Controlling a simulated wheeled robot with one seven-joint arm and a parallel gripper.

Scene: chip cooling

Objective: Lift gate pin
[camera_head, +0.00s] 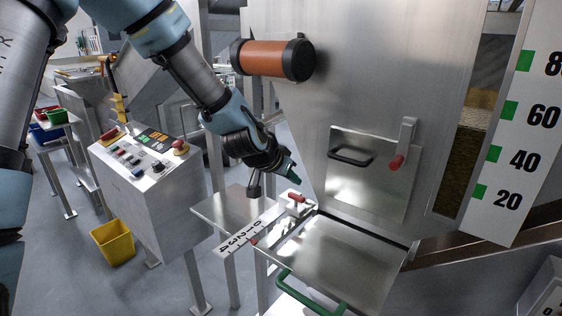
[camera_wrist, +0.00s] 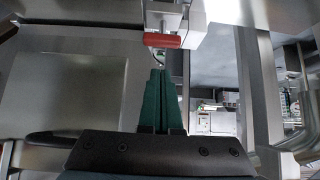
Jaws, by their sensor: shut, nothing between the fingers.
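The gate pin's red grip (camera_head: 297,198) shows at the back left corner of the slide gate plate (camera_head: 345,262), by a small metal bracket. In the wrist view a red horizontal grip (camera_wrist: 162,40) on a metal block lies just beyond my fingertips and appears to be the same pin. My gripper (camera_head: 294,174) has green fingers, shut and empty, above the red grip and apart from it. In the wrist view the two fingers of my gripper (camera_wrist: 158,78) lie side by side.
A hatch (camera_head: 372,185) with a black handle and red-tipped lever (camera_head: 403,145) is on the hopper wall. A control box (camera_head: 150,165) stands left.

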